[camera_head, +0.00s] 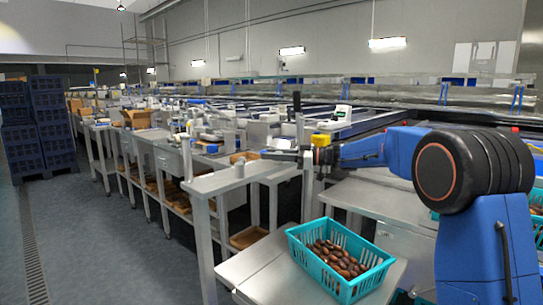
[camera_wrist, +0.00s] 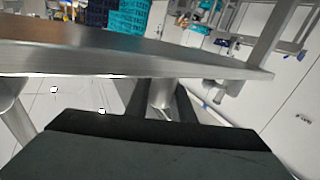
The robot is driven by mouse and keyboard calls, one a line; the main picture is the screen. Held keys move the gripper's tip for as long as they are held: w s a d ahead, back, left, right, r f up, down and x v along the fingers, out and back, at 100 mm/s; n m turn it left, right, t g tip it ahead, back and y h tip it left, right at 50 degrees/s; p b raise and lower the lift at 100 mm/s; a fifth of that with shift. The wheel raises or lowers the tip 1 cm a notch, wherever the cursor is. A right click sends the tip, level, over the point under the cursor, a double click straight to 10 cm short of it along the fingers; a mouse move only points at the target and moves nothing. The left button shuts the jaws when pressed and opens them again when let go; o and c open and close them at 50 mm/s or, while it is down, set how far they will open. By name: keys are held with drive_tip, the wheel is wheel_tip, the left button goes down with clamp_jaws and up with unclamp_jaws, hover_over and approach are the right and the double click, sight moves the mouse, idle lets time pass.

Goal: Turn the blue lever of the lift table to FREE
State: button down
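My gripper (camera_head: 283,155) is at the left end of my blue arm, close to a narrow steel tabletop (camera_head: 222,181) with a short round post (camera_head: 240,166) on it. In the wrist view my gripper (camera_wrist: 161,98) shows two dark fingers spread apart. A steel cylinder (camera_wrist: 162,93) shows in the gap between them; I cannot tell whether it lies between the fingers or behind them. A steel plate edge (camera_wrist: 150,73) crosses just above the fingertips. I cannot make out the blue lever or a FREE marking in either view.
A teal basket of dates (camera_head: 293,243) stands on a steel table at the front. Long steel benches with boxes and scales run behind. Dark blue stacked crates (camera_head: 37,125) stand at the far left. The floor (camera_head: 110,240) at left is clear.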

drive_tip(key=shift+g, duration=0.5)
drive_tip(key=shift+s+n+g, duration=0.1)
drive_tip(key=shift+n+g, duration=0.8)
drive_tip(key=shift+g, duration=0.2)
drive_tip(key=shift+s+n+g, duration=0.15)
drive_tip(key=shift+n+g, duration=0.4)
drive_tip(key=shift+g, duration=0.3)
drive_tip(key=shift+s+n+g, duration=0.15)
drive_tip(key=shift+n+g, duration=0.4)
drive_tip(key=shift+g, duration=0.3)
drive_tip(key=c, duration=1.5)
unclamp_jaws()
drive_tip(key=shift+c, duration=0.2)
drive_tip(key=shift+d, duration=0.1)
drive_tip(key=v, duration=1.7)
drive_tip(key=shift+d+r, duration=0.15)
drive_tip(key=shift+r, duration=0.05)
